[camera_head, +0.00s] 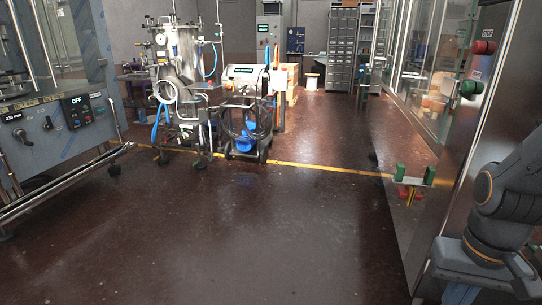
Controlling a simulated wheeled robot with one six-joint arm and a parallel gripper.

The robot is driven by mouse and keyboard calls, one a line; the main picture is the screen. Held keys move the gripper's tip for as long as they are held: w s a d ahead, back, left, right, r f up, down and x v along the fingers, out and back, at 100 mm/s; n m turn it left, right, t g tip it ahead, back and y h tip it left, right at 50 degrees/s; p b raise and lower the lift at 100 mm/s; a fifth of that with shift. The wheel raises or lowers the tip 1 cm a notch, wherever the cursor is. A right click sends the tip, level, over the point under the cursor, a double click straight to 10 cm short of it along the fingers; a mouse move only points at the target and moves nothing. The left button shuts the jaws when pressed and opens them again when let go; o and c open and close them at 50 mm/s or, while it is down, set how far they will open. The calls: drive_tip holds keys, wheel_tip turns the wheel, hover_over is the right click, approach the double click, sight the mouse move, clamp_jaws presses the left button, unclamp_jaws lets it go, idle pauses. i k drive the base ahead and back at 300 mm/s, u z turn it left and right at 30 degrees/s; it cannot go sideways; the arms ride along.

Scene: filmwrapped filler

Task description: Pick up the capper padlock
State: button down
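I cannot make out a thing that is clearly the capper padlock. A small white bracket with green blocks (415,180) sticks out at the lower edge of the steel cabinet on the right. Small red and yellow parts (410,197) show just under it, too small to identify. My arm enters at the right edge, with a dark grey joint and an orange ring. My gripper is out of view, so its state and contents do not show.
A steel machine (72,112) with an "OFF" display and a low rail stands at left. The steel cabinet (480,125) is close at right. The dark floor (240,230) ahead is clear.

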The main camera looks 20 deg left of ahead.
sight(401, 168)
drive_tip(key=u, duration=0.65)
drive_tip(key=i, duration=1.4)
drive_tip(key=z, duration=0.7)
drive_tip(key=i, duration=0.45)
drive_tip(key=z, duration=0.4)
